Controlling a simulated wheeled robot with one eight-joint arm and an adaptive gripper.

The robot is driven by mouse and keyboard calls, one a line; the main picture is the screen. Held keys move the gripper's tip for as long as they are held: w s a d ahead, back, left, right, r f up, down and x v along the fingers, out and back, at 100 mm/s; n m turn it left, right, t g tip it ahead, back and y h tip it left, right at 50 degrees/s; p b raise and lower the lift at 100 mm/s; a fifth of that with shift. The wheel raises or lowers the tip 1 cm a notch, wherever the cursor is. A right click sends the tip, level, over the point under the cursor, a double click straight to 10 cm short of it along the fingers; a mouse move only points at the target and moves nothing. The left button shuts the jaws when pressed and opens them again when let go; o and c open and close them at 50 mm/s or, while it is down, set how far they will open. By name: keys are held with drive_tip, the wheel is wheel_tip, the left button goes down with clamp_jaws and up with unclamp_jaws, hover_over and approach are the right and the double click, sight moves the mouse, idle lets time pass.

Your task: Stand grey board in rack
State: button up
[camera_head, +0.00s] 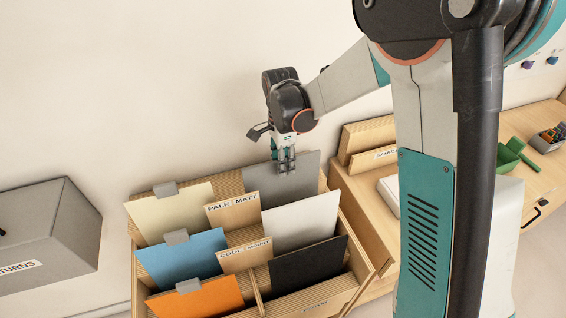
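A grey board (305,178) stands at the back right of a wooden rack (362,268), leaning slightly, its lower part hidden by the pale board in front. My gripper (286,172) points down at the grey board's upper edge, and its fingertips overlap the board's upper part. The fingers are small and close together here, so I cannot tell whether they are shut on the board. The rack's label cards read "PALE MATT" (232,211) and "COOL MOUNT" (245,256).
Other boards in the rack are cream (174,214), blue (183,258), orange (197,299), pale grey (300,222) and black (307,265). A grey "RETURNS" box (45,235) stands left. A wooden bench (530,180) with a green tool (508,156) is right.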

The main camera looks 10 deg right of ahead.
wheel_tip(320, 180, up, 12)
drive_tip(key=shift+w+f, duration=0.15)
drive_tip(key=shift+w, duration=0.3)
drive_tip(key=shift+a, duration=0.1)
idle(0.4)
drive_tip(key=s+d+r+n+t+b, duration=0.1)
drive_tip(key=s+d+n+t+b, duration=0.1)
drive_tip(key=s+d+n+b, duration=0.3)
drive_tip(key=s+d+r+n+t+b, duration=0.1)
drive_tip(key=s+d+n+t, duration=0.15)
drive_tip(key=s, duration=0.45)
drive_tip(key=s+d+f+n+t+b, duration=0.3)
drive_tip(key=s+f+n, duration=0.3)
drive_tip(key=s+n, duration=0.2)
drive_tip(key=shift+s+d+f+b, duration=0.3)
drive_tip(key=shift+s+d+b, duration=0.3)
drive_tip(key=shift+s, duration=0.5)
drive_tip(key=shift+d+t, duration=0.1)
drive_tip(key=shift+t, duration=0.15)
